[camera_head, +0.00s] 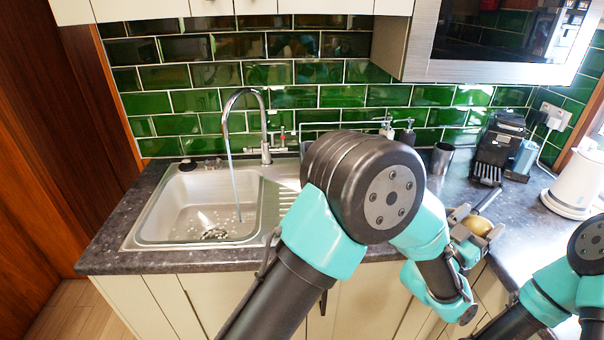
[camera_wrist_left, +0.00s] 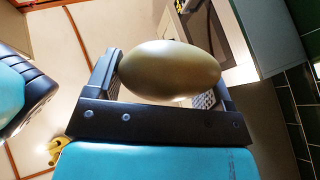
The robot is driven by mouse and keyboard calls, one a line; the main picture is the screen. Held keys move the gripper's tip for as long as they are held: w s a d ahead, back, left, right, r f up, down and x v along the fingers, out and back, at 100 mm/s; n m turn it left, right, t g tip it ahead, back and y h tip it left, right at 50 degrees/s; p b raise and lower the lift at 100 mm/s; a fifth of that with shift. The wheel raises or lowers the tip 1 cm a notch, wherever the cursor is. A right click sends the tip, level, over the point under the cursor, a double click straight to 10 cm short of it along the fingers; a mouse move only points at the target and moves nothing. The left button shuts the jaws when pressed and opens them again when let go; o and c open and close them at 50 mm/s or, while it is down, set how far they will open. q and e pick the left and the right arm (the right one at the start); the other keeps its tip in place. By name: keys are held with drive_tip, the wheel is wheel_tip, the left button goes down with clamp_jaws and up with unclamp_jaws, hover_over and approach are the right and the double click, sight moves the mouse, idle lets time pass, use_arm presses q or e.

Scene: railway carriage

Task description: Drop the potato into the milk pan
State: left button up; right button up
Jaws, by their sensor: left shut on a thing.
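The potato (camera_head: 478,226) is brownish-yellow and smooth, held above the right-hand side of the counter in the head view. My left gripper (camera_head: 468,222) is shut on it. In the left wrist view the potato (camera_wrist_left: 170,70) lies crosswise between the two fingers of the left gripper (camera_wrist_left: 165,88). I cannot make out the milk pan in either view; my left arm covers the middle of the counter. A dark bar beside the potato may be a pan handle or a finger; I cannot tell. My right gripper is outside the views.
A steel sink (camera_head: 205,205) with a tall tap (camera_head: 228,125) is at the left. A microwave (camera_head: 500,40) hangs above.

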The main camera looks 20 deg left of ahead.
use_arm(q)
drive_tip(key=shift+s+d, duration=0.15)
drive_tip(key=shift+d, duration=0.2)
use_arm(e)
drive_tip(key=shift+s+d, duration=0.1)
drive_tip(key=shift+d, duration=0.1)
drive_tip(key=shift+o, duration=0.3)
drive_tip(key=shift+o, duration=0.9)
use_arm(q)
drive_tip(key=shift+w+r, duration=0.1)
drive_tip(key=shift+w, duration=0.35)
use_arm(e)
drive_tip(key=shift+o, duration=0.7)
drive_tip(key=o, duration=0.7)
use_arm(q)
drive_tip(key=w+r+n+t+y, duration=0.2)
drive_tip(key=w+n+t+y, duration=0.3)
drive_tip(key=w+y, duration=0.7)
drive_tip(key=shift+a+r+n+t+y, duration=0.2)
drive_tip(key=shift+r+n+t+y, duration=0.1)
drive_tip(key=shift+n+y, duration=0.8)
drive_tip(key=shift+w+f, duration=0.1)
drive_tip(key=shift+f, duration=0.05)
